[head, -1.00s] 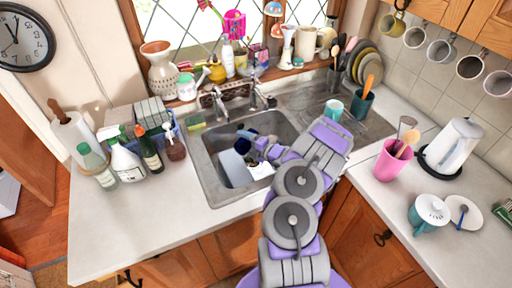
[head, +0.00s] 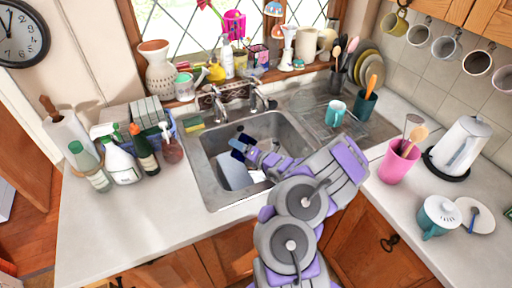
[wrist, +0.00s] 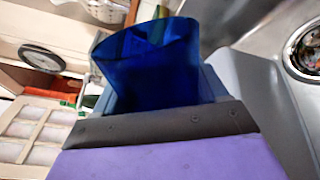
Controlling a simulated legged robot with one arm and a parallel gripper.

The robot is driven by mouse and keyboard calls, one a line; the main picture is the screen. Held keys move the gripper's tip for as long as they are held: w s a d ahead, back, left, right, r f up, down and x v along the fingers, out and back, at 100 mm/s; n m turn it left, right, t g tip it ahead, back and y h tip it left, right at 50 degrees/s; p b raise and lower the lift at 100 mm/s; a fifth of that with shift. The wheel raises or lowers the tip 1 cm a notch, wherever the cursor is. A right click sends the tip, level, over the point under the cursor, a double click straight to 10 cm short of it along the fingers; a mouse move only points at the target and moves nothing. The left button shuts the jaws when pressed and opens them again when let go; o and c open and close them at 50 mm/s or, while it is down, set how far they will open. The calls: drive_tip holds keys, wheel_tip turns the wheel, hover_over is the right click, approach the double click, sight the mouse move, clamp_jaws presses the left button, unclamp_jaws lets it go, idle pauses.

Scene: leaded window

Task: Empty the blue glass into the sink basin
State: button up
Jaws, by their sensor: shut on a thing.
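My gripper (head: 247,147) reaches over the sink basin (head: 287,131) in the head view and is shut on the blue glass (head: 237,144). The glass looks small and dark there, partly covered by my gripper. In the wrist view the translucent dark blue glass (wrist: 150,65) sticks out beyond the gripper's dark edge, its rim toward the top of the picture. I cannot tell its exact tilt or whether anything is left inside. The sink's drain (wrist: 306,50) shows at the right of the wrist view.
A pale board-like thing (head: 234,174) stands in the basin. A teal mug (head: 335,112) is on the drainboard to the right. Spray bottles (head: 122,165) stand on the counter at left, and a pink cup (head: 397,164) at right. The faucet (head: 218,104) rises behind the basin.

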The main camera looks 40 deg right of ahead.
sight(233, 153)
drive_tip(key=shift+r+n, duration=0.45)
drive_tip(key=shift+n, duration=0.65)
drive_tip(key=shift+a+r+n+h+b, duration=0.1)
drive_tip(key=shift+r+n+h+b, duration=0.1)
drive_tip(key=shift+n+h+b, duration=0.3)
drive_tip(key=shift+s+a+r+n+p, duration=0.15)
drive_tip(key=shift+a+r+n+p, duration=0.3)
drive_tip(key=shift+n, duration=0.45)
drive_tip(key=shift+s+a+f+n+t, duration=0.1)
drive_tip(key=shift+a+f+n+t, duration=0.35)
drive_tip(key=shift+a+n, duration=0.3)
drive_tip(key=shift+s+a+r+n+p, duration=0.1)
drive_tip(key=shift+a+r+n+p, duration=0.1)
drive_tip(key=shift+n+p, duration=0.35)
drive_tip(key=shift+s+a+r+n+p, duration=0.1)
drive_tip(key=shift+a+r+n+p, duration=0.1)
drive_tip(key=shift+n+p, duration=0.35)
drive_tip(key=shift+a+f+n+p, duration=0.35)
drive_tip(key=shift+f+n+p, duration=0.15)
drive_tip(key=shift+n, duration=0.45)
